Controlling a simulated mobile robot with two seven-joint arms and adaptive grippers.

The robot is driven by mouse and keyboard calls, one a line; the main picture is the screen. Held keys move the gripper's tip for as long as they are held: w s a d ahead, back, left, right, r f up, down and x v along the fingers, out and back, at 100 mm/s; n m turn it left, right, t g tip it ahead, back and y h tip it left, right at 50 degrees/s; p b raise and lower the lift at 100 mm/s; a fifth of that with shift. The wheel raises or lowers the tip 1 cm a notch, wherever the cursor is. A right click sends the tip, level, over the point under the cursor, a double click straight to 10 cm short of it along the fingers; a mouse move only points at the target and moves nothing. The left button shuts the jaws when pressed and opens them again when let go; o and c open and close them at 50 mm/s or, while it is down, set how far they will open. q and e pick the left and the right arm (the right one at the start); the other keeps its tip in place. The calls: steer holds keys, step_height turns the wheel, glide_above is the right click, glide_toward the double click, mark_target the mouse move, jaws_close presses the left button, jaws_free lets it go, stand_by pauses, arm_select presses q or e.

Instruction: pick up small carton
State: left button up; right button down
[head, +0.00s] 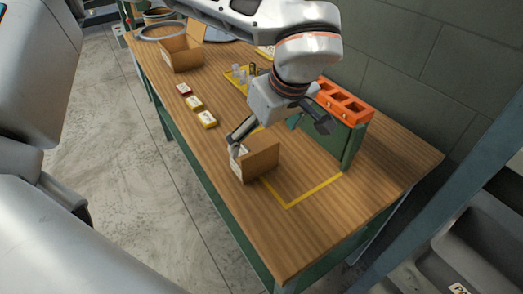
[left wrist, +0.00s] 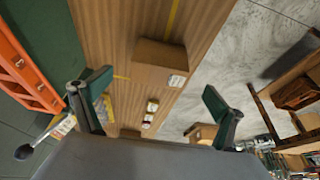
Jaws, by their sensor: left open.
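The small carton (head: 262,160), a brown cardboard box with a white label, stands near the table's front edge, inside or at the border of a yellow-taped area. My left gripper (head: 279,130) is above it, open and empty, with one finger close to the carton's label side in the picture. Whether that finger touches it I cannot tell. In the left wrist view the carton (left wrist: 158,54) lies beyond and between the spread fingers of the left gripper (left wrist: 158,98). My right gripper is not in view.
A green machine with an orange rack (head: 345,102) stands right beside the gripper. A larger open carton (head: 181,57), a yellow tray (head: 232,78) and several small labelled boxes (head: 194,103) are further back. The table's near right part (head: 335,215) is clear.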

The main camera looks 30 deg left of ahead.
mark_target(255, 145)
arm_select(q)
steer(key=x, duration=0.5)
steer(key=a+x, duration=0.1)
steer(key=x, duration=0.1)
steer(key=shift+w+a+f, duration=0.1)
steer(key=shift+w, duration=0.25)
steer(key=c, duration=1.7)
